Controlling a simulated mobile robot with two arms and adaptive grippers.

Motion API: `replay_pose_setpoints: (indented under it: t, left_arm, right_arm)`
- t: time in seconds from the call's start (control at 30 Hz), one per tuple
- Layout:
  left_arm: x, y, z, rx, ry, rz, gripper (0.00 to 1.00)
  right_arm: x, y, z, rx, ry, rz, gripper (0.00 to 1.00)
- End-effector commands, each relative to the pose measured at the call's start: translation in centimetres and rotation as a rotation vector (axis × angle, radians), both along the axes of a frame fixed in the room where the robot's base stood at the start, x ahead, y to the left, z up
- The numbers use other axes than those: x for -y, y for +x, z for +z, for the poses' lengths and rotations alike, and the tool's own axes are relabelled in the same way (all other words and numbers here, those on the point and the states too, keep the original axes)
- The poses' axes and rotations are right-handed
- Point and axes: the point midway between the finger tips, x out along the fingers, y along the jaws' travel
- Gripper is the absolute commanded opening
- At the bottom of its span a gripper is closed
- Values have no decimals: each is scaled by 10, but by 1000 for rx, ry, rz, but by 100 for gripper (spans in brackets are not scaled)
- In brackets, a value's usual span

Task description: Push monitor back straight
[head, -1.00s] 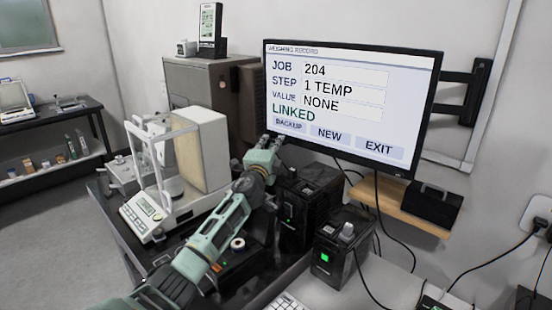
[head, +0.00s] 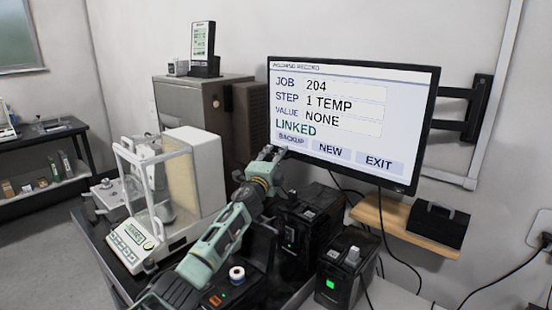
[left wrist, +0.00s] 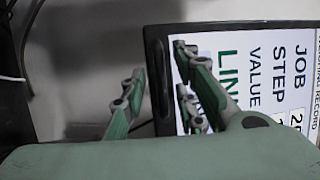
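The monitor (head: 345,152) hangs on a wall arm, its lit screen showing JOB 204, STEP 1 TEMP, VALUE NONE and LINKED. It looks turned at an angle to the wall. My left gripper (head: 273,153) is at the monitor's lower left corner. In the left wrist view the monitor (left wrist: 265,70) appears turned sideways. There my left gripper (left wrist: 159,60) has its fingers apart, one over the screen and one beyond the dark frame edge. Whether a finger touches the monitor cannot be told. My right gripper is not in view.
A balance with a glass draft shield (head: 165,190) stands left of my left arm. Two black boxes (head: 345,268) stand below the monitor. A wooden shelf (head: 390,222) with a black case (head: 437,224) is at the right. Cables hang below the monitor.

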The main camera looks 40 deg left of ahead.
Motion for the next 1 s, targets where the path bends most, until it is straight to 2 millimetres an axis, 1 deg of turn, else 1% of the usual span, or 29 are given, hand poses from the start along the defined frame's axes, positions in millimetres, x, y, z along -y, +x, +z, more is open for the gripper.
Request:
replay_pose_setpoints:
  t: [0.03, 0.13, 0.27, 0.37, 0.47, 0.8, 1.0]
  left_arm:
    - [0, 0, 0, 0, 1, 0, 27]
    - [0, 0, 0, -1, 2, 0, 27]
    - [2, -4, -1, -2, 4, 1, 27]
    - [5, -13, -4, -4, 6, 1, 27]
    - [11, -25, -6, -3, 5, -1, 27]
    - [35, -76, -16, -3, 2, -3, 27]
    - [45, -98, -19, -1, 0, -3, 27]
  right_arm:
    - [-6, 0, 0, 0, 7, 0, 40]
    - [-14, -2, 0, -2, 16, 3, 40]
    - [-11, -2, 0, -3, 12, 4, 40]
    - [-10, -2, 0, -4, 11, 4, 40]
    - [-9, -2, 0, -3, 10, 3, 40]
    - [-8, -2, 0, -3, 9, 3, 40]
    - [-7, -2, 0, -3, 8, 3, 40]
